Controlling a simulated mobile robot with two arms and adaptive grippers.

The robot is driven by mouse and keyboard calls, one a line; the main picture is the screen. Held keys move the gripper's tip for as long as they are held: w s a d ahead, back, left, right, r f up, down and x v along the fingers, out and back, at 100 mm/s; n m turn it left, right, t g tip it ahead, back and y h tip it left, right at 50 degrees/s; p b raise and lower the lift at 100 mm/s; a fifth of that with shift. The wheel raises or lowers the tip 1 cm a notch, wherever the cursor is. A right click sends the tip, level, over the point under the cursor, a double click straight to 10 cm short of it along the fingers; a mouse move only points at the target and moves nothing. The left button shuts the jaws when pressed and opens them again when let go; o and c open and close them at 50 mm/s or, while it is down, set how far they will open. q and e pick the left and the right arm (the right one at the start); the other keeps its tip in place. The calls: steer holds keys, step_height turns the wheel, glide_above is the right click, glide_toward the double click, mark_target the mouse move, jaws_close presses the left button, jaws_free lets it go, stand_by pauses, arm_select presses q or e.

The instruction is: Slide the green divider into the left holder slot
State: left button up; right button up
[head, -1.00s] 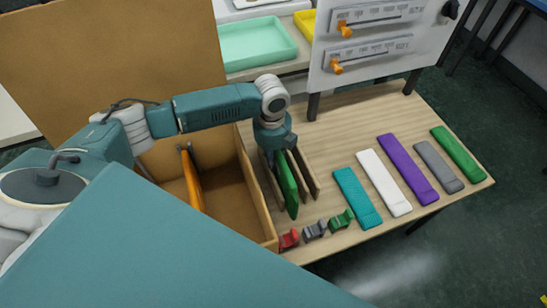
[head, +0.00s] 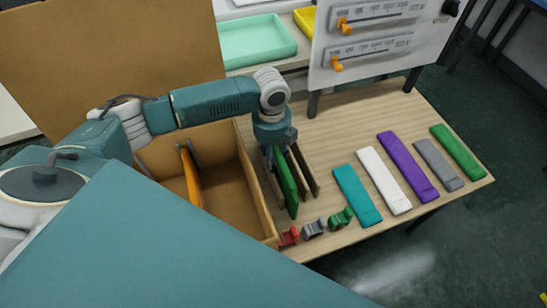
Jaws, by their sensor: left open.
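The green divider (head: 288,187) stands on edge in the wooden holder (head: 308,175), on the light wood table. It sits toward the left of the holder, between the left panel and the panels on its right, which looks like the left slot. Whether its bottom is fully seated is hidden. My left gripper (head: 279,149) points down just above the far upper end of the divider. Its jaws are open, and the fingertips are partly hidden by the wrist and divider. My right gripper is not in view.
A brown open box (head: 258,190) with an orange divider (head: 191,180) is close on the left. Red, grey and green clips (head: 341,219) stand near the front edge. Several coloured strips (head: 407,167) lie on the right. A panel with orange sliders (head: 365,40) stands behind.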

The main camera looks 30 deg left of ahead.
arm_select(q)
step_height(320, 180, up, 10)
steer(key=shift+s+a+r, duration=0.1)
steer(key=shift+r, duration=0.15)
stand_by(0.5)
